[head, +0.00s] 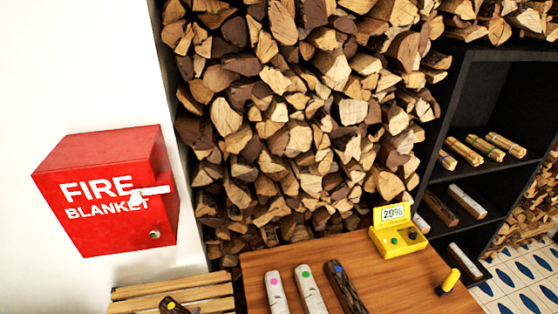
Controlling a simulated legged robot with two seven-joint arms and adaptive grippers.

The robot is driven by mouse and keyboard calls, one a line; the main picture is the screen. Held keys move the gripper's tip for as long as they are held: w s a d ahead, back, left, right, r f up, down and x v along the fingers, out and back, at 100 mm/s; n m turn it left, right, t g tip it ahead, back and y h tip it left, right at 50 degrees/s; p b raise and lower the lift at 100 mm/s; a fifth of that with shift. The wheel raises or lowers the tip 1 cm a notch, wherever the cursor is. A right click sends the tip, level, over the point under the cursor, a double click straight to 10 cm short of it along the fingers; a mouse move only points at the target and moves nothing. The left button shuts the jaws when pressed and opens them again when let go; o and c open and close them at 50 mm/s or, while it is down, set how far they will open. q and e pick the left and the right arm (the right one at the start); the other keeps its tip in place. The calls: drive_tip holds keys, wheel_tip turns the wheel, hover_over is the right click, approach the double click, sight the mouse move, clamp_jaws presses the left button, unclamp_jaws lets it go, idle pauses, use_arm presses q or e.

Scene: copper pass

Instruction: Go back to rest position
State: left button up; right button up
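Neither of my grippers shows in the head view, and no part of my arms can be made out. The wooden table (218,0) is not at the top; the brown table top (390,290) lies at the bottom, with three logs on it. They are a white log with a pink dot (275,295), a white log with a green dot (309,290) and a dark log with a blue dot (347,290).THINGS: Neither of my grippers is in the head view, and I see no part of my arms. A brown wooden table top (400,285) fills the bottom middle. On it lie a pale log with a pink dot (276,298), a pale log with a green dot (310,292) and a dark log with a blue dot (347,292). A yellow meter (398,238) reading about 29% stands at the table's back right.
A red fire blanket box (110,190) hangs on the white wall at left. A slatted wooden crate (180,293) stands beside the table. Stacked firewood (300,110) fills the back. A black shelf (480,100) holds logs and bundles at right. A yellow-handled tool (451,281) is at the table's right edge.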

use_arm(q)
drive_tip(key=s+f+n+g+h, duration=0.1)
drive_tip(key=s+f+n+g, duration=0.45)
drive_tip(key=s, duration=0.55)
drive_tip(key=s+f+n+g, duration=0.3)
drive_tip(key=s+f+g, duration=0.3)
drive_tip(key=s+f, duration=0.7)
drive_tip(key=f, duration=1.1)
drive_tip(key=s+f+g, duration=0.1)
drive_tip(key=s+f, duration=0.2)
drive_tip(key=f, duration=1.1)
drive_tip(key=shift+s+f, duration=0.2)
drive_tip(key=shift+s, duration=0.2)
